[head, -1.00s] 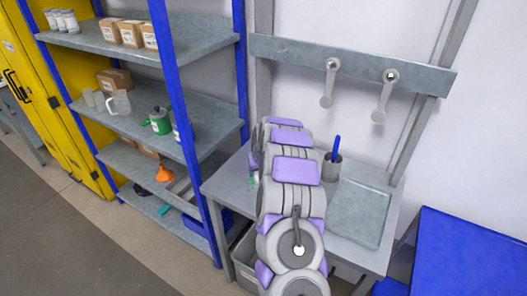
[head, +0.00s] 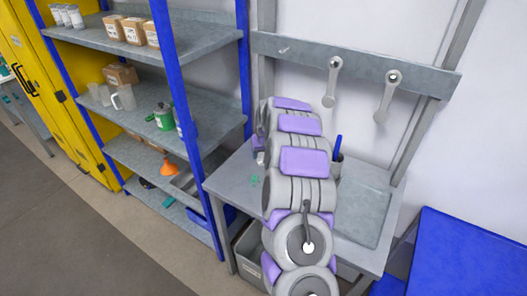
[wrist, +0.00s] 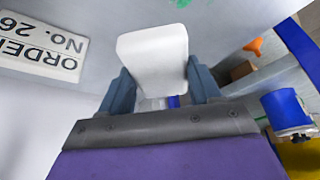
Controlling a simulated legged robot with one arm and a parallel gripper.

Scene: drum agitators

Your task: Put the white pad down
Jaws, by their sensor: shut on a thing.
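The white pad (wrist: 155,52) is a pale block with rounded corners in the middle of the wrist view. My gripper (wrist: 161,84) is shut on it, with one dark blue-grey finger at each side. The pad is above or against a grey surface; I cannot tell whether it touches it. In the head view my own arm hides the pad and most of the gripper. The grey workbench (head: 228,184) stands under my arm there.
A card reading "ORDER No. 26" (wrist: 42,48) and a blue cylinder (wrist: 284,108) flank my gripper. A green mark (head: 255,181) is on the bench's left part. A sunken tray area (head: 362,215) on the right is empty. Blue-posted shelves (head: 190,150) stand left, with an orange funnel (head: 170,168).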

